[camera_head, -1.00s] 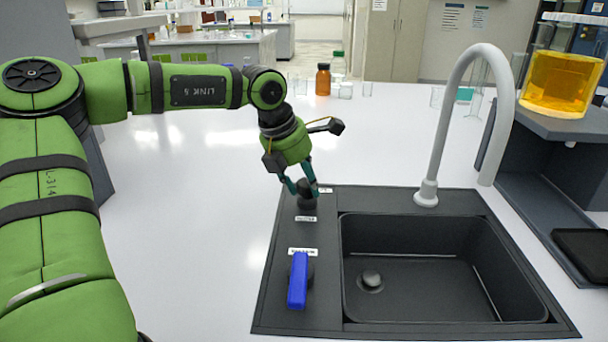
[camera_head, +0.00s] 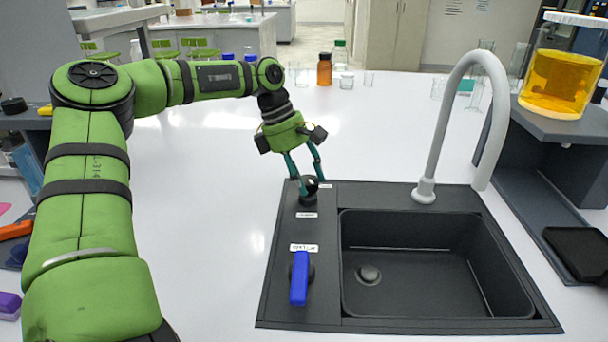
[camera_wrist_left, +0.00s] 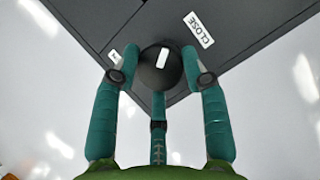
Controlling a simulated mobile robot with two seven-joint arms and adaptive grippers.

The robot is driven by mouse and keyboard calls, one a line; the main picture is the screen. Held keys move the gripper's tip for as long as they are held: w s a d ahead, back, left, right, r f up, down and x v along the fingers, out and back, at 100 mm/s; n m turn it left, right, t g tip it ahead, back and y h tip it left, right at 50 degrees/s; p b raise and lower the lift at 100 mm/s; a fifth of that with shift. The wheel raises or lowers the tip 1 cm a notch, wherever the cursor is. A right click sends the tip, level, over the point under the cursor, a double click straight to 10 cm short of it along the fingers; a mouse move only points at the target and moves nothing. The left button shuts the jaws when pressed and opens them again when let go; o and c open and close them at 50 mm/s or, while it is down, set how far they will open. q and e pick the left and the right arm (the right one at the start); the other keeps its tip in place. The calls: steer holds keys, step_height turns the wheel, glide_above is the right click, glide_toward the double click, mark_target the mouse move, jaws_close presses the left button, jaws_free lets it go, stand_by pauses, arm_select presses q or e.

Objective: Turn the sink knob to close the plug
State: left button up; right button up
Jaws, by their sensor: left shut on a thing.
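The round black knob (camera_head: 309,199) stands on the sink panel's far left corner. In the left wrist view the knob (camera_wrist_left: 160,68) has a white mark on top, tilted slightly. My left gripper (camera_head: 312,183) comes down on it from above, with its teal fingers shut around the knob; they also flank it in the left wrist view (camera_wrist_left: 160,80). A white label reading CLOSE (camera_wrist_left: 198,30) lies beside the knob, and a smaller label (camera_wrist_left: 114,55) is partly hidden by a finger. The round plug (camera_head: 369,273) sits in the basin floor. My right gripper is not in view.
A blue lever (camera_head: 299,278) stands nearer on the same dark panel (camera_head: 275,306). The grey faucet (camera_head: 430,150) arches behind the basin. An orange-liquid beaker (camera_head: 553,82) stands on a shelf at right. The white bench left of the sink is clear.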

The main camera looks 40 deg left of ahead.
arm_select(q)
steer(key=m, duration=0.1)
steer(key=m+g, duration=0.1)
steer(key=m, duration=0.1)
steer(key=m+g, duration=0.1)
steer(key=m, duration=0.1)
steer(key=shift+w+d+r, duration=0.1)
steer(key=shift+w, duration=0.15)
steer(key=shift+m, duration=0.4)
steer(key=o, duration=1.1)
steer(key=shift+d, duration=0.1)
steer(key=shift+s+d, duration=0.1)
steer(key=shift+a+r, duration=0.2)
steer(key=shift+a, duration=0.15)
steer(key=v, duration=1.1)
steer(key=shift+w+r, duration=0.2)
steer(key=shift+w, duration=0.05)
